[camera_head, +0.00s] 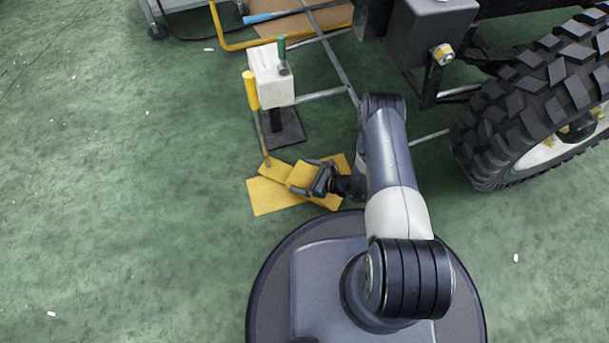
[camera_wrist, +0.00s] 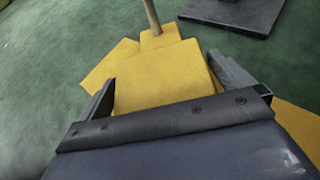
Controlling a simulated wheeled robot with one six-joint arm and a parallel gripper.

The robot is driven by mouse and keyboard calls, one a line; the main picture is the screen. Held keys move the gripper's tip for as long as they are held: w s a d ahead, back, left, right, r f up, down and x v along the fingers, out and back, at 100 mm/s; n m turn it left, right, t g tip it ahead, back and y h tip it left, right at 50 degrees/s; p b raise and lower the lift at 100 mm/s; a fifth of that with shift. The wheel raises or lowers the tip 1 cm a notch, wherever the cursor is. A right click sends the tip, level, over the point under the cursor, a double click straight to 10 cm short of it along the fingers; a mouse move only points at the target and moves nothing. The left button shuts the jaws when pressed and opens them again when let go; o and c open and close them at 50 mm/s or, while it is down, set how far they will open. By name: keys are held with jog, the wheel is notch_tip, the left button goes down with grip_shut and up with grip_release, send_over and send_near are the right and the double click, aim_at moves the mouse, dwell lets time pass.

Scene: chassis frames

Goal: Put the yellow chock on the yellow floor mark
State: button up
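The yellow chock (camera_head: 301,173) is a block between the fingers of my gripper (camera_head: 318,179). In the wrist view the chock (camera_wrist: 160,75) fills the space between the two fingers of my gripper (camera_wrist: 164,76), with no clear gap at either side. Yellow flat surface shows left of and below the chock in the head view, and I take it as the yellow floor mark (camera_head: 268,198). It also shows at the left in the wrist view (camera_wrist: 107,65). The chock overlaps it in view; whether its underside touches it is hidden.
A rod with a yellow grip (camera_head: 251,90) rises from a yellow piece just beyond the chock. Behind it stands a white box (camera_head: 270,75) on a dark base plate (camera_head: 286,129). A large tyre (camera_head: 540,100) is at the right.

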jog(key=shift+r, duration=0.2)
jog(key=p+v, duration=0.4)
jog(key=v, duration=0.8)
jog(key=b+x, duration=0.4)
jog(key=x, duration=0.8)
jog(key=shift+a+f, duration=0.1)
jog(key=shift+f, duration=0.1)
notch_tip(320, 180, up, 2)
jog(key=shift+w+p, duration=0.1)
jog(key=shift+p, duration=0.3)
jog(key=shift+r, duration=0.2)
